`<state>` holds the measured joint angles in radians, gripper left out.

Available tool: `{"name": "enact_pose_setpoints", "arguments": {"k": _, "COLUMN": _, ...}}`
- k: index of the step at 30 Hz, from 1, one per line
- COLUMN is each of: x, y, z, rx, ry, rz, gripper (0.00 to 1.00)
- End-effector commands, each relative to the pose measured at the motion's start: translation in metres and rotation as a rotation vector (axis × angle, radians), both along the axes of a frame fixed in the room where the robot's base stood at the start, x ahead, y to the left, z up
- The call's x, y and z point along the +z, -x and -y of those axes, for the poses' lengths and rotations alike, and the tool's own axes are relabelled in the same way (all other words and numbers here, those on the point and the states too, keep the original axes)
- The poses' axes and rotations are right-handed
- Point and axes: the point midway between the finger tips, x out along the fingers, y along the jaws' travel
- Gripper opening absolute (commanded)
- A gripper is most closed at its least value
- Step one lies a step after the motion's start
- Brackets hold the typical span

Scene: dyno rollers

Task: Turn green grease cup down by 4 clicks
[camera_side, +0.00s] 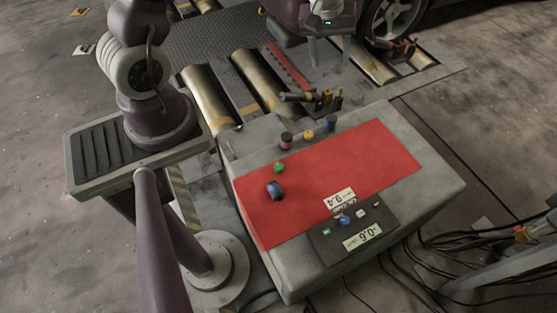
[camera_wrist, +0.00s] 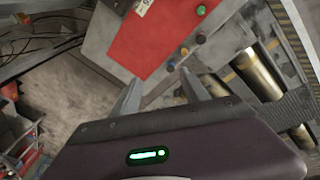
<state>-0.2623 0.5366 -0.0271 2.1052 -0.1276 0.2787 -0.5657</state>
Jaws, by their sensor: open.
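The green grease cup (camera_side: 279,168) is a small round green knob on the left part of the red mat, in the side view. My gripper (camera_side: 329,62) is at the top of the side view, well away from the green cup, above the far side of the bench. Its two fingers are spread with nothing between them. The open fingers also show in the wrist view (camera_wrist: 158,88). In the wrist view small coloured knobs stand beyond the fingertips.
A dark blue knob (camera_side: 274,190) lies just in front of the green cup. Red (camera_side: 286,140), orange (camera_side: 309,135) and blue (camera_side: 331,122) knobs stand along the far edge. A dark panel (camera_side: 325,246) with number labels sits at the front. The mat's right part is clear.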

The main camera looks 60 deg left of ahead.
Motion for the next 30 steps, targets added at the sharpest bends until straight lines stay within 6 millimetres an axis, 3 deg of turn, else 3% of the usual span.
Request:
{"name": "enact_pose_setpoints", "arguments": {"k": 1, "x": -0.044, "y": -0.005, "z": -0.012, "rx": 0.087, "ry": 0.023, "rz": -0.041, "gripper": 0.53}}
{"name": "enact_pose_setpoints", "arguments": {"k": 5, "x": -0.162, "y": 0.0, "z": -0.041, "rx": 0.347, "ry": 0.068, "rz": -0.114, "gripper": 0.53}}
{"name": "enact_pose_setpoints", "arguments": {"k": 6, "x": -0.198, "y": 0.009, "z": -0.047, "rx": 0.427, "ry": 0.078, "rz": -0.136, "gripper": 0.53}}
{"name": "enact_pose_setpoints", "arguments": {"k": 9, "x": -0.281, "y": 0.041, "z": -0.055, "rx": 0.607, "ry": 0.093, "rz": -0.185, "gripper": 0.53}}
{"name": "enact_pose_setpoints", "arguments": {"k": 12, "x": -0.339, "y": 0.076, "z": -0.054, "rx": 0.743, "ry": 0.096, "rz": -0.219, "gripper": 0.53}}
{"name": "enact_pose_setpoints", "arguments": {"k": 15, "x": -0.37, "y": 0.099, "z": -0.052, "rx": 0.818, "ry": 0.096, "rz": -0.238, "gripper": 0.53}}
{"name": "enact_pose_setpoints", "arguments": {"k": 18, "x": -0.385, "y": 0.108, "z": -0.05, "rx": 0.846, "ry": 0.094, "rz": -0.242, "gripper": 0.53}}
{"name": "enact_pose_setpoints", "arguments": {"k": 27, "x": -0.439, "y": 0.111, "z": -0.05, "rx": 0.843, "ry": 0.093, "rz": -0.245, "gripper": 0.53}}
{"name": "enact_pose_setpoints", "arguments": {"k": 30, "x": -0.448, "y": 0.11, "z": -0.05, "rx": 0.843, "ry": 0.093, "rz": -0.244, "gripper": 0.53}}
